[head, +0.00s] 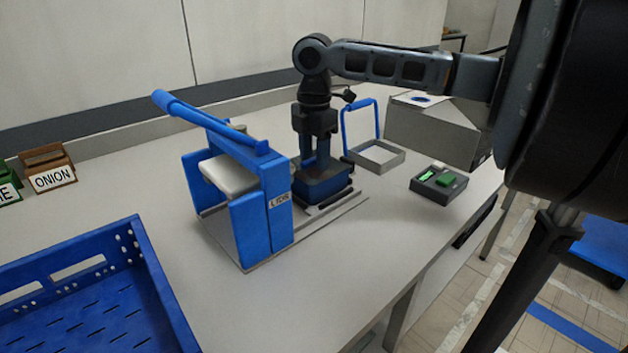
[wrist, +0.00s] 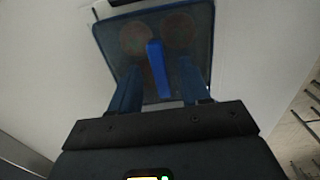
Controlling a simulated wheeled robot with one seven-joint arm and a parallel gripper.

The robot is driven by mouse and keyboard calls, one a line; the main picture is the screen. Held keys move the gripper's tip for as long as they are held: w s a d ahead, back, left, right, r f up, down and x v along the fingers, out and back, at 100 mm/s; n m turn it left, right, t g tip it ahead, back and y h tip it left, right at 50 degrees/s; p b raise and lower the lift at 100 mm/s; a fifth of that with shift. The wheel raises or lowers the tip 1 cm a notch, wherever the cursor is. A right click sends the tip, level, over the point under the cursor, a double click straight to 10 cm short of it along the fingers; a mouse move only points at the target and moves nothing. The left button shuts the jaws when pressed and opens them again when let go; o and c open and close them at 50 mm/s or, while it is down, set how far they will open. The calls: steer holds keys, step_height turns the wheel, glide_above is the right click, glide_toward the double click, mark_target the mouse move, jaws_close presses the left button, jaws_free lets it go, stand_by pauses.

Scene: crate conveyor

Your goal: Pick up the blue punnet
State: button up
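The blue punnet (head: 322,189) stands on the bench just right of the blue press stand (head: 262,205) labelled "LIDDER" or similar, which is hard to read. In the wrist view the punnet (wrist: 204,22) holds two round brownish items, and a bright blue bar (wrist: 157,68) runs up its middle. My gripper (head: 317,158) points down over the punnet. In the wrist view my gripper (wrist: 160,80) has its two blue fingers apart, one each side of the bar, with gaps visible. I cannot tell whether they touch the punnet.
A blue crate (head: 152,262) is at front left. The front bench (head: 320,290) is clear.

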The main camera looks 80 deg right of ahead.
jaws_close()
steer(key=shift+w+r, duration=0.1)
stand_by(0.6)
